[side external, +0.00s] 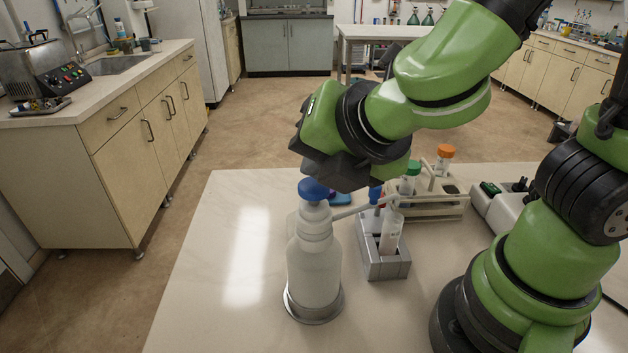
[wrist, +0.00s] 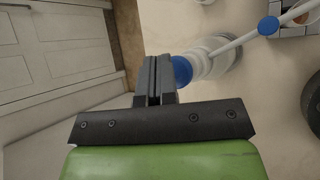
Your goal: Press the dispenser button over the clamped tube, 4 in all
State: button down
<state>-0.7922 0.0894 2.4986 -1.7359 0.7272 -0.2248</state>
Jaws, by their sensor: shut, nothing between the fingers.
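The dispenser is a white bottle (side external: 313,265) standing in a metal ring on the bench, with a blue button (side external: 314,189) on top and a thin spout reaching right. The blue button (wrist: 182,70) also shows in the wrist view, just right of the fingers. A clear tube (side external: 391,232) stands slightly tilted in a grey clamp block (side external: 384,265), with the spout end near its mouth. My gripper (wrist: 154,62) is shut and empty. In the side view its black body hangs just above and right of the button; whether it touches cannot be told.
A pale rack (side external: 440,207) with green-capped and orange-capped tubes stands behind the clamp block. A grey device (side external: 500,205) sits at the right. The bench's left part (side external: 225,290) is clear.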

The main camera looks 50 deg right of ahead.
jog(key=shift+f, duration=0.75)
dwell(0.4)
jog(key=shift+r, duration=1.25)
jog(key=shift+r, duration=2.5)
